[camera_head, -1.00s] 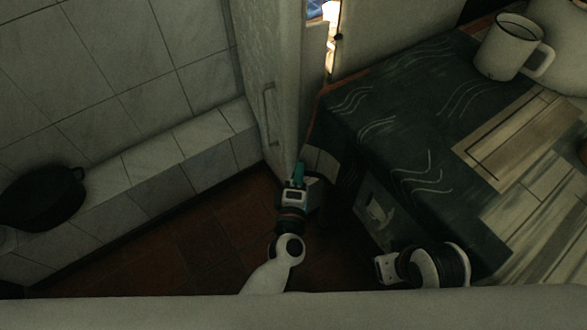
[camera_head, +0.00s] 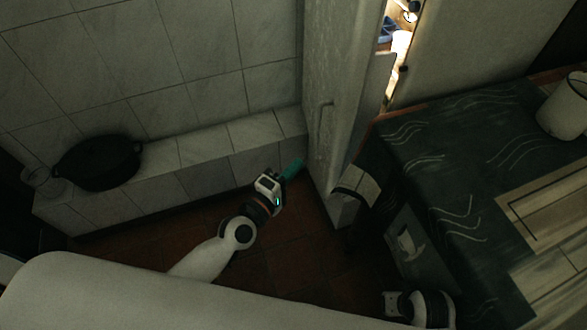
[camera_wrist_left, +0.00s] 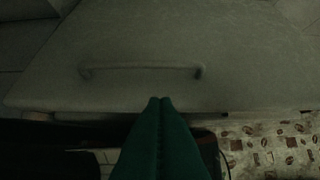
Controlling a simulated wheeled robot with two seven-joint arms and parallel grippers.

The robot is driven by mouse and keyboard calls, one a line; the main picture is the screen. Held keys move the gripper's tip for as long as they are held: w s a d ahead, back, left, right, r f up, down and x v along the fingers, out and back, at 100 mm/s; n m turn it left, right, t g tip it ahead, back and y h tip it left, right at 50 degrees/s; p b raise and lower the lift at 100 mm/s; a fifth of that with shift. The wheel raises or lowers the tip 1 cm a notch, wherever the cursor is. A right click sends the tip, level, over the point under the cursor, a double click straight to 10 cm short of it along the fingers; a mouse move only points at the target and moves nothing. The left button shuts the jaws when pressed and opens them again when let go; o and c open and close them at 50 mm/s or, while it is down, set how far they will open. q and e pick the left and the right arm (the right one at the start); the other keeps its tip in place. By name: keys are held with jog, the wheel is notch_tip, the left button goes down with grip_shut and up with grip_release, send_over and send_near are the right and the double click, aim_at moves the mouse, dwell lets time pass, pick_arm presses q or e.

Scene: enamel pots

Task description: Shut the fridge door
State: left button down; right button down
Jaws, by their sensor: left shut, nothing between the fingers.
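The fridge door (camera_head: 345,75) stands ajar, its pale outer face turned to the left. A lit strip of the fridge interior (camera_head: 398,55) shows past its right side. The door's bar handle (camera_head: 321,122) is on the outer face; it also shows in the left wrist view (camera_wrist_left: 140,68). My left gripper (camera_head: 298,165), with teal fingers, is shut and empty, low and left of the door's outer face. In the left wrist view its fingertips (camera_wrist_left: 160,101) point at the door below the handle; contact cannot be told. My right gripper (camera_head: 393,303) is at the bottom, its fingers unclear.
A dark-clothed table (camera_head: 440,170) with a white mug (camera_head: 566,108) stands right of the door. A black pot (camera_head: 97,162) and a glass (camera_head: 44,182) rest on the tiled ledge (camera_head: 205,150) at the left. Red-brown floor (camera_head: 290,250) is clear around the left arm.

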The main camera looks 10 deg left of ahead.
pick_arm(q)
send_near(334, 139)
jog(key=w+a, duration=0.1)
jog(key=w, duration=0.2)
jog(key=d, duration=0.1)
jog(key=w+d, duration=0.1)
jog(key=shift+w+d+r, duration=0.3)
jog(key=shift+d, duration=0.1)
jog(key=shift+w+d, duration=0.15)
jog(key=shift+d, duration=0.2)
